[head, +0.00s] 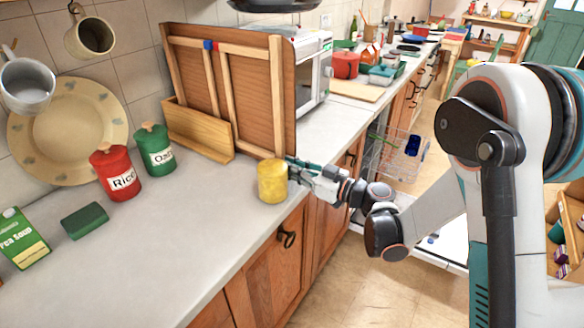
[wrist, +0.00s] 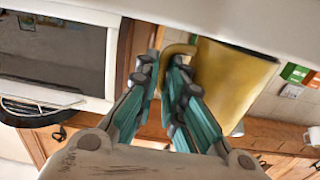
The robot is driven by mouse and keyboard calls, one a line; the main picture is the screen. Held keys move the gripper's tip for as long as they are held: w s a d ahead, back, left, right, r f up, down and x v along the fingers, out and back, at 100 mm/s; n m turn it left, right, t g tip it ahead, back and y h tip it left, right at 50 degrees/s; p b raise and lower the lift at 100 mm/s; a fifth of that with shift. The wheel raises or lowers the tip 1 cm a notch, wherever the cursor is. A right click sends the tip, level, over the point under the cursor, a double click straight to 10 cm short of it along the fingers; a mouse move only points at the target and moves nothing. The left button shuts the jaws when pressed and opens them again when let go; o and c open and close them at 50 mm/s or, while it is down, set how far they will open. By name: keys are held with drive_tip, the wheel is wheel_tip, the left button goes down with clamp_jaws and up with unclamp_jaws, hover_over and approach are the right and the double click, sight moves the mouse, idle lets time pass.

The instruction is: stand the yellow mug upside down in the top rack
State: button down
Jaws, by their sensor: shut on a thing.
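The yellow mug (head: 272,183) is at the front edge of the counter in the head view. I cannot tell whether it touches the counter or which way its mouth faces. My gripper (head: 294,168) is at the mug's right side. In the wrist view, my gripper (wrist: 163,66) is shut on the handle of the yellow mug (wrist: 232,82), with the body to the right of the fingers. The top rack (head: 393,155) is a wire rack pulled out beyond my gripper, partly hidden by my arm. A blue item (head: 412,145) is in it.
A wooden board structure (head: 235,90) stands behind the mug. The front counter is clear. A microwave (head: 312,70) stands farther back.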

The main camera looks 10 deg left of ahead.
drive_tip(key=shift+f, duration=0.3)
drive_tip(key=c, duration=1.6)
unclamp_jaws()
